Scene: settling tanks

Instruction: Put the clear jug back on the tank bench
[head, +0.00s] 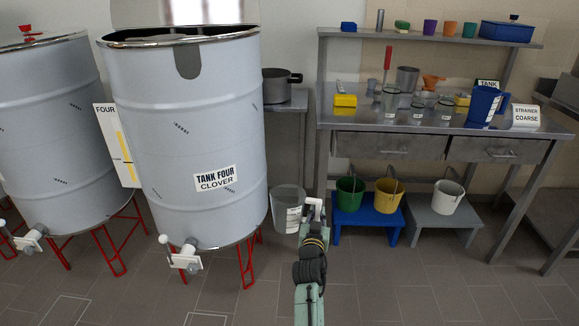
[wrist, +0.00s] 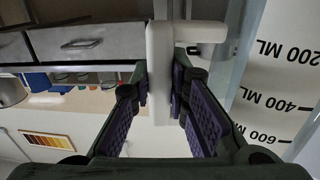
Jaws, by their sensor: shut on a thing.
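The clear jug (head: 287,212) hangs at my gripper (head: 316,212), low in front of the gap between the Tank Four drum and the metal bench. In the wrist view my gripper (wrist: 178,100) is shut on the jug's white handle (wrist: 160,75). The jug's wall with its ML scale (wrist: 285,95) fills the right of that view, upside down. The jug looks upright and empty. The metal bench (head: 350,145), with a partly hidden sign reading TANK (head: 488,84), stands to the right and behind.
The bench top carries a blue jug (head: 483,105), a Strainer Coarse sign (head: 525,116), glass vessels and a yellow box (head: 345,100). Buckets on low stools (head: 366,224) stand beneath. The Tank Four drum (head: 190,130) is close on the left. A pot (head: 278,86) sits behind.

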